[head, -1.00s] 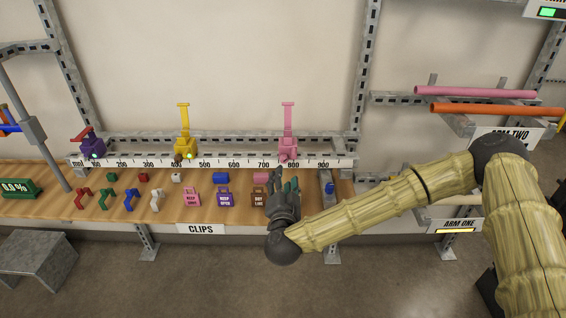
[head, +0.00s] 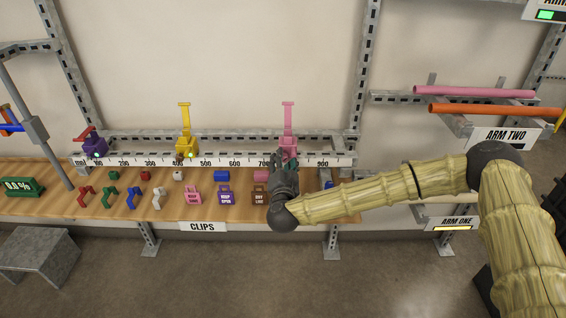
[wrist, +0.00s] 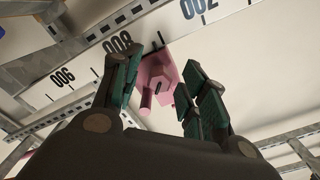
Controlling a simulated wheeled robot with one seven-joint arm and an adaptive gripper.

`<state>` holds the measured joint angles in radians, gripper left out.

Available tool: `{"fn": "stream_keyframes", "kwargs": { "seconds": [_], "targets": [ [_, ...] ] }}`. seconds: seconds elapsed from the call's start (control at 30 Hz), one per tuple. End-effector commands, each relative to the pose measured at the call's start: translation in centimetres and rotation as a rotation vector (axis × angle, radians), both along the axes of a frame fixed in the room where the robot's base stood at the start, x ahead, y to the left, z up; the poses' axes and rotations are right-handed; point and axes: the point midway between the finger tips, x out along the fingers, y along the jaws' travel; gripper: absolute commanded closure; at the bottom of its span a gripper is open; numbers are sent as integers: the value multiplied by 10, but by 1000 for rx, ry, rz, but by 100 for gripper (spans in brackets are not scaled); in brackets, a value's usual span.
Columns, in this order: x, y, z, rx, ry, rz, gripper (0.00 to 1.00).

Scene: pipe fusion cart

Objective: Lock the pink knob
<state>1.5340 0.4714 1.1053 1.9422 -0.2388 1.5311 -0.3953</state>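In the wrist view the pink knob (wrist: 162,76) shows a six-sided face with a dark centre, and a short pink peg sticks out below left. My gripper (wrist: 158,70) is open, with its green-padded fingers on either side of the knob. I see no clear contact, and nothing is held.
A yellow fitting (head: 186,135) and a purple one (head: 95,147) stand further left on the rail (head: 222,161). Coloured clips, small blocks and labelled tags lie on the wooden bench (head: 60,203) below. Pink and orange pipes (head: 475,91) lie on a rack at right.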

Motion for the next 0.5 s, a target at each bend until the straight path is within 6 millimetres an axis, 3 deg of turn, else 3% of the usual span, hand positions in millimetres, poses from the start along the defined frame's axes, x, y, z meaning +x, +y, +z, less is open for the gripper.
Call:
{"fn": "stream_keyframes", "kwargs": {
  "seconds": [0.03, 0.23, 0.5],
  "targets": [
    [0, 0, 0, 0, 0, 0, 64],
    [0, 0, 0, 0, 0, 0, 100],
    [0, 0, -1, 17, 0, 0, 100]
  ]
}}
